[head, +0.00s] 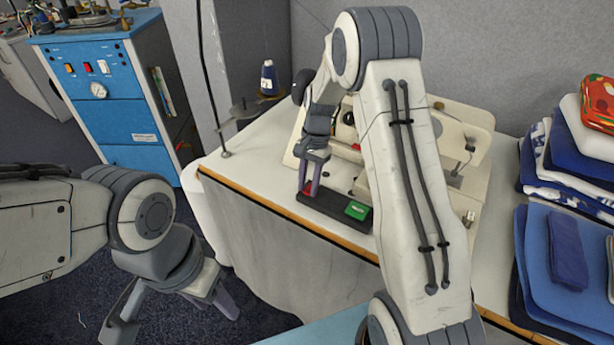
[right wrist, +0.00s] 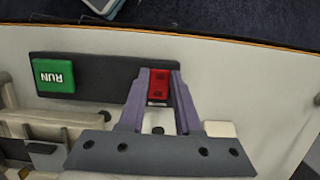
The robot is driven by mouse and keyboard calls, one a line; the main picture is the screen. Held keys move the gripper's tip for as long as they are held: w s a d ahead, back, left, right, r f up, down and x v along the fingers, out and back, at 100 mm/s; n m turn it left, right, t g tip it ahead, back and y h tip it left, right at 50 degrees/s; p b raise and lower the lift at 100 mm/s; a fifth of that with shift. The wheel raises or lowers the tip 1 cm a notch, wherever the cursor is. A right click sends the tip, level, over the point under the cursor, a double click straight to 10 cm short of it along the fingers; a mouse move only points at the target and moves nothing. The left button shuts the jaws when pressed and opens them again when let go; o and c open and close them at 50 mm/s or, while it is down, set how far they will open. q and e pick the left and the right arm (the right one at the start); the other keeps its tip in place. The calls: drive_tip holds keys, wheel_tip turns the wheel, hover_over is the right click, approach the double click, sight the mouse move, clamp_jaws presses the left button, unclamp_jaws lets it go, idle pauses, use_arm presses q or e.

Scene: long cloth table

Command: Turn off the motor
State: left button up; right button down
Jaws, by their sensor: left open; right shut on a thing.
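A black switch panel (head: 335,209) lies on the table at the front of the cream sewing machine (head: 462,150). Its green RUN button (head: 357,210) is at the right end in the head view and also shows in the right wrist view (right wrist: 54,76). The red button (right wrist: 158,83) is on the same panel, between the fingers of my right gripper (right wrist: 160,74), which is shut on it. In the head view my right gripper (head: 309,190) points down at the panel's left end. My left gripper (head: 172,312) is open and empty, low at the left, off the table.
Folded blue and white cloths (head: 567,250) are stacked at the right. A thread cone (head: 268,78) stands behind the table's left part. A blue cabinet (head: 100,90) stands at the back left. The table's front left (head: 255,180) is bare.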

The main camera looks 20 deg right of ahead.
idle(0.3)
drive_tip(key=c, duration=0.6)
unclamp_jaws()
drive_tip(key=shift+r, duration=0.15)
drive_tip(key=v, duration=1)
drive_tip(key=shift+d, duration=0.25)
drive_tip(key=shift+w, duration=0.1)
